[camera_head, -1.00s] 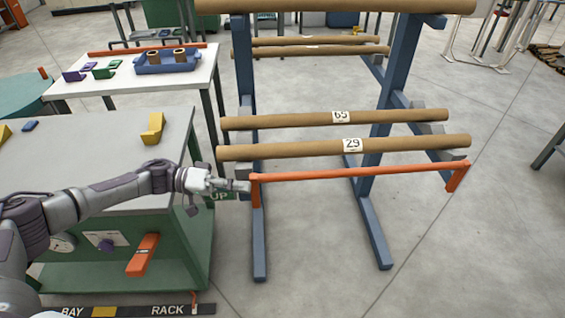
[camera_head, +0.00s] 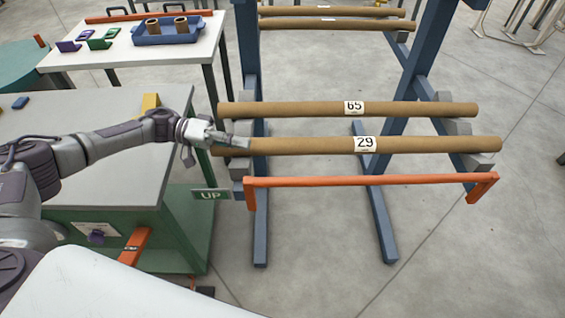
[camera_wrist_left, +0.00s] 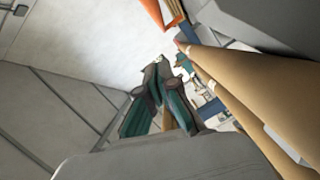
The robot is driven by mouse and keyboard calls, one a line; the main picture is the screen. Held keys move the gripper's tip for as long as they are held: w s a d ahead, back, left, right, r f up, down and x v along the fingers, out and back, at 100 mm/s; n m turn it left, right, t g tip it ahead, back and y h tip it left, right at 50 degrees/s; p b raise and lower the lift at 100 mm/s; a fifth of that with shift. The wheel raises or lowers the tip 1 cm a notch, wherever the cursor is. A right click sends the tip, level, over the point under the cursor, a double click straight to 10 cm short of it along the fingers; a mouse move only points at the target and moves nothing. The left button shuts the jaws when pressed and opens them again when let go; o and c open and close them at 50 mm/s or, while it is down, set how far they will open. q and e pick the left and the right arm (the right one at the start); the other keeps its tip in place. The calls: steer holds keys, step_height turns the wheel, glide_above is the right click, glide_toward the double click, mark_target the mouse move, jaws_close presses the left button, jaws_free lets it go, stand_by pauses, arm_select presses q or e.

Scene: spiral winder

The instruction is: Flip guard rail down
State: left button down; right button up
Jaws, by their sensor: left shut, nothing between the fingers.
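The orange guard rail (camera_head: 370,180) runs across the front of the blue rack, in front of and a little below the cardboard tube numbered 29 (camera_head: 310,146). A short orange arm shows at each end of it. A green sign reading UP (camera_head: 211,194) is beside its left end. My left gripper (camera_head: 243,142) is shut and empty at the left end of tube 29, above the rail's left corner. I cannot tell whether it touches the tube. In the left wrist view the gripper fingers (camera_wrist_left: 158,85) show beside a tube (camera_wrist_left: 245,100). My right gripper is out of view.
Tube 65 (camera_head: 300,109) lies behind tube 29. A grey-topped green bench (camera_head: 90,190) stands left of the rack, with an orange piece (camera_head: 135,246) on its front. A white table (camera_head: 190,55) with a blue tray is behind. Floor in front of the rail is clear.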

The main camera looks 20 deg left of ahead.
arm_select(q)
steer(key=shift+s, duration=0.1)
steer(key=shift+d, duration=0.25)
steer(key=s+d+f+p, duration=0.2)
steer(key=d+p, duration=0.1)
steer(key=d, duration=0.7)
steer(key=shift+s+d+f+p, duration=0.15)
steer(key=shift+d+f+p, duration=0.15)
steer(key=shift+p, duration=0.1)
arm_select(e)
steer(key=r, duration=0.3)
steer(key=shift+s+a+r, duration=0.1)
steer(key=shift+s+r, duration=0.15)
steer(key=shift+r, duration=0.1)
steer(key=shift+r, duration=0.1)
